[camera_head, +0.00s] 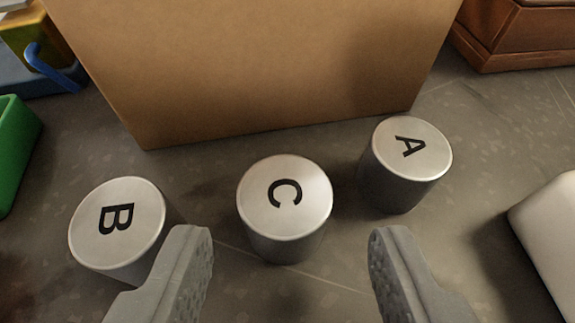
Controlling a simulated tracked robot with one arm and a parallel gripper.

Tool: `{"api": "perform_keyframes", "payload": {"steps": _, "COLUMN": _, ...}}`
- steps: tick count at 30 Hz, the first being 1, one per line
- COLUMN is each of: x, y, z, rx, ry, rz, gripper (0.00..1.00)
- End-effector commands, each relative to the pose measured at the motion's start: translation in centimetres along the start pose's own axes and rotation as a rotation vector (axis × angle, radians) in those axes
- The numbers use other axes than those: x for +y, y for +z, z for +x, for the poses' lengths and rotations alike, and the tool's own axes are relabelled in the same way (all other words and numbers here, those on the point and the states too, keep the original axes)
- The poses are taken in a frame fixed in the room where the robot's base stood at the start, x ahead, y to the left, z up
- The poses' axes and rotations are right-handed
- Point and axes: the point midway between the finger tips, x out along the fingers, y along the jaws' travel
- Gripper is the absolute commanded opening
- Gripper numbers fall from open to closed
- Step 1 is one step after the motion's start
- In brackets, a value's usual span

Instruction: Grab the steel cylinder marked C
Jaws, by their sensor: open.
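The steel cylinder marked C (285,205) stands upright on the grey floor in the middle of the view, its letter on the top face. The steel cylinder marked B (117,225) stands to its left, partly hidden by my left finger. The steel cylinder marked A (408,160) stands to its right and a little farther back. My gripper (290,250) is open and empty. Its two grey fingers are spread wide at the bottom of the view, with C showing between and just ahead of their tips. I cannot tell the height of the fingertips above the floor.
A large tan box (250,70) stands close behind the cylinders. A green object (15,150) is at the left edge, and a white object (550,235) at the right edge. A brown wooden box (520,35) is at the back right. Bare floor lies between A and the white object.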

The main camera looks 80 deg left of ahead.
Motion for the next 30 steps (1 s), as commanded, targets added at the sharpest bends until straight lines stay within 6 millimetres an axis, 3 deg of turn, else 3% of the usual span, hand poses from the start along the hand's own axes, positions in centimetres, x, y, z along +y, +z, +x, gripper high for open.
{"api": "perform_keyframes", "payload": {"steps": 7, "x": -0.2, "y": 0.1, "z": 1.7, "rx": 0.001, "ry": -0.005, "rz": 0.002, "gripper": 0.47}}
{"api": "perform_keyframes", "payload": {"steps": 15, "x": -0.2, "y": 0.3, "z": 5.3, "rx": 0.001, "ry": -0.004, "rz": 0.002, "gripper": 0.47}}
{"api": "perform_keyframes", "payload": {"steps": 23, "x": -0.1, "y": 0.3, "z": 5.8, "rx": 0.0, "ry": -0.001, "rz": 0.0, "gripper": 0.47}}
{"api": "perform_keyframes", "payload": {"steps": 28, "x": -0.1, "y": 0.3, "z": 5.8, "rx": 0.0, "ry": -0.001, "rz": 0.0, "gripper": 0.05}}
{"api": "perform_keyframes", "payload": {"steps": 30, "x": -0.1, "y": 0.3, "z": 5.8, "rx": 0.001, "ry": -0.001, "rz": 0.0, "gripper": 0.0}}
